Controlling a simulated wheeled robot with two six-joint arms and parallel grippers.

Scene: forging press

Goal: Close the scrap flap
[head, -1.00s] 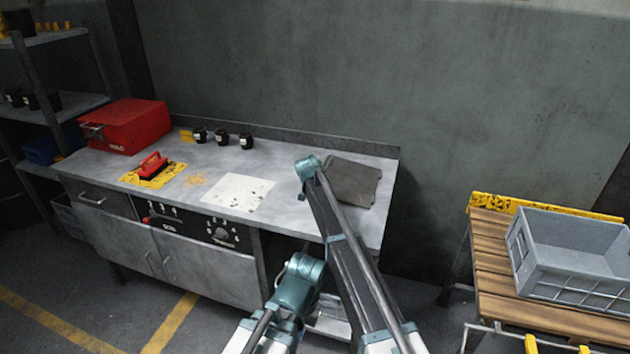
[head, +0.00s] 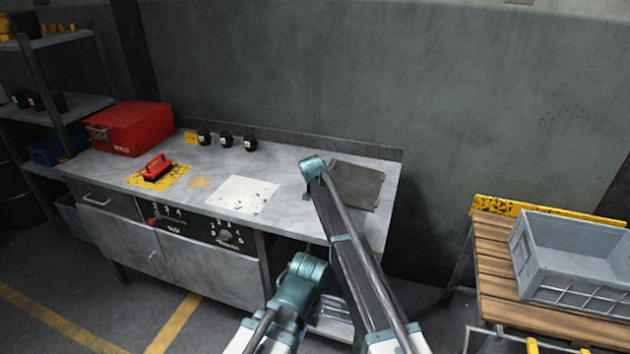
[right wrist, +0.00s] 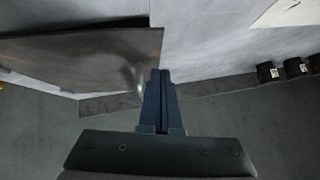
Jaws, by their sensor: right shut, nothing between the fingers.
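The scrap flap appears to be the dark metal plate (head: 358,186) at the right end of the grey workbench. In the right wrist view the plate (right wrist: 75,62) fills the upper left. My right gripper (right wrist: 160,72) is shut and empty, its tips beside the plate's edge; contact is unclear. In the head view my arm covers part of the bench beside the plate, and the right fingertips are hidden. My left gripper does not show.
The workbench (head: 110,170) holds a red toolbox (head: 130,127), a red-handled tool (head: 157,167), a white sheet (head: 242,195) and several black cups (head: 226,139). A grey crate (head: 570,258) stands on a wooden table (head: 492,275) at right. A wall stands behind the bench.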

